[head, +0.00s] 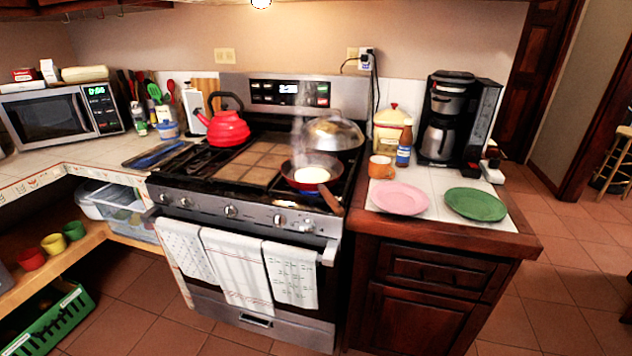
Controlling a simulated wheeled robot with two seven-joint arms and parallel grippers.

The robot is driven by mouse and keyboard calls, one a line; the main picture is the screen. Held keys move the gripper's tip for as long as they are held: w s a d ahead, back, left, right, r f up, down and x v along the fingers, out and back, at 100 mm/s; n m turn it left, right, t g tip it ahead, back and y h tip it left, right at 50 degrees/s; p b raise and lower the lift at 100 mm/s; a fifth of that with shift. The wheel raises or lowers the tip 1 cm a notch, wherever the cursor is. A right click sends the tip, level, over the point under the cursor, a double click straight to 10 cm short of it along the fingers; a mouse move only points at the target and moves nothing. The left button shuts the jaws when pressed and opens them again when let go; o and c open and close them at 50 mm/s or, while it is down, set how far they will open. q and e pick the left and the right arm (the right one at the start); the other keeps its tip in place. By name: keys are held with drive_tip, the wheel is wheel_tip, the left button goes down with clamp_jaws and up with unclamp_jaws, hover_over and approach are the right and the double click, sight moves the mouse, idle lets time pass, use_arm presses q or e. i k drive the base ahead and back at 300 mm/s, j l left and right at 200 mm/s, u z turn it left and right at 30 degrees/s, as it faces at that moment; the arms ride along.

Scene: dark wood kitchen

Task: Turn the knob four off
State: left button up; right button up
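The stove (250,310) stands in the middle of the head view, with a row of several round silver knobs along its front panel. One knob (279,220) is fourth from the left, and another knob (307,225) is at the right end. A middle knob (231,211) and two left knobs also show. Neither of my grippers is in view.
Towels (235,268) hang from the oven handle just below the knobs. The pan's handle (332,197) juts over the stove's front right edge. A red kettle (228,129) stands at back left. A counter (440,225) with plates adjoins right. Tiled floor is clear in front.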

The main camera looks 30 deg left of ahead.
sight(308, 225)
drive_tip(key=j, duration=0.75)
drive_tip(key=i+j, duration=0.15)
drive_tip(key=j, duration=1.3)
drive_tip(key=i+j, duration=0.15)
drive_tip(key=j, duration=0.6)
drive_tip(key=j+u, duration=0.1)
drive_tip(key=j, duration=0.65)
drive_tip(key=z, duration=0.35)
drive_tip(key=l+z, duration=0.15)
drive_tip(key=z, duration=0.5)
drive_tip(key=l+z, duration=0.1)
drive_tip(key=l, duration=0.4)
drive_tip(key=i+l+z, duration=0.15)
drive_tip(key=l, duration=0.35)
drive_tip(key=i+l+z, duration=0.1)
drive_tip(key=l, duration=0.4)
